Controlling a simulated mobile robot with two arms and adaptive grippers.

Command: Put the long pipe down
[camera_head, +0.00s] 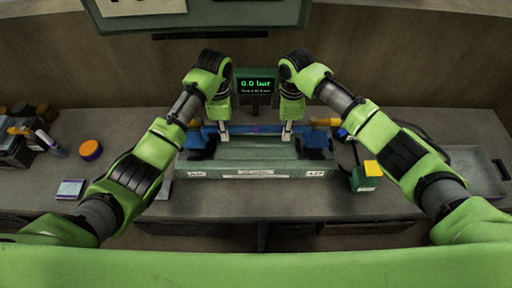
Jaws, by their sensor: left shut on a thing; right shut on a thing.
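The long pipe (256,128) is a thin blue bar lying level, left to right, at the back of the green fixture (256,155). My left gripper (224,134) points down and is shut on the pipe left of its middle. My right gripper (287,132) is shut on it right of its middle. The pipe runs between dark blocks (315,145) at the fixture's ends. I cannot tell whether it touches the fixture or hangs just above it.
A display reading 0.0 bar (256,86) stands behind the pipe. A green box with a yellow top (366,176) is right of the fixture, and a grey tray (475,170) is at the far right. An orange-topped round thing (91,149) and small bottles are at left.

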